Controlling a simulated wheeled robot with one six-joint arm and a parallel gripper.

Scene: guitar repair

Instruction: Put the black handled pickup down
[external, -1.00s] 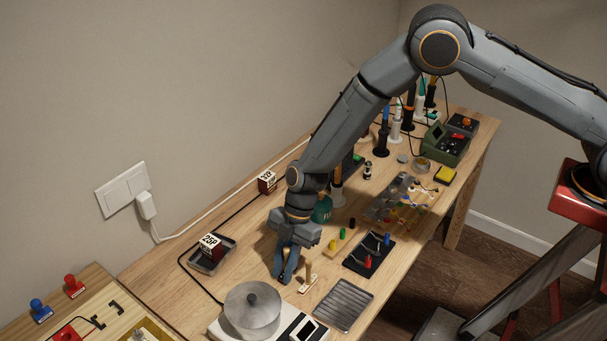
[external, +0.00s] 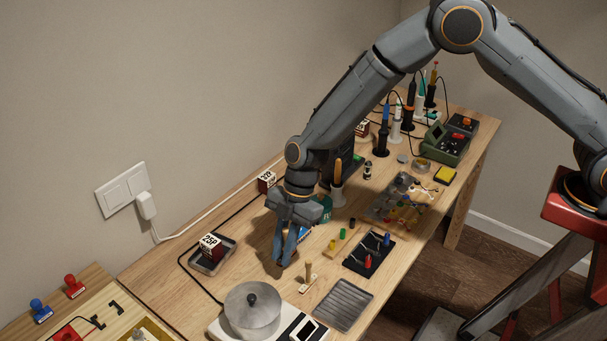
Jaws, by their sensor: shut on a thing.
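My gripper (external: 283,262) points down over the wooden bench, left of a wooden-handled piece on a pale base. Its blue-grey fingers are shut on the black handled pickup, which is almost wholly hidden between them. I cannot make out its handle or its tilt. The fingertips look a little above the bench top.
The wooden-handled piece (external: 308,273) stands close on the right. A ribbed metal tray (external: 343,306) and a black rack (external: 357,267) lie further right. A metal pot (external: 252,308) is in front, and a tray with a 25P box (external: 212,245) is left. Bare bench (external: 246,267) lies between.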

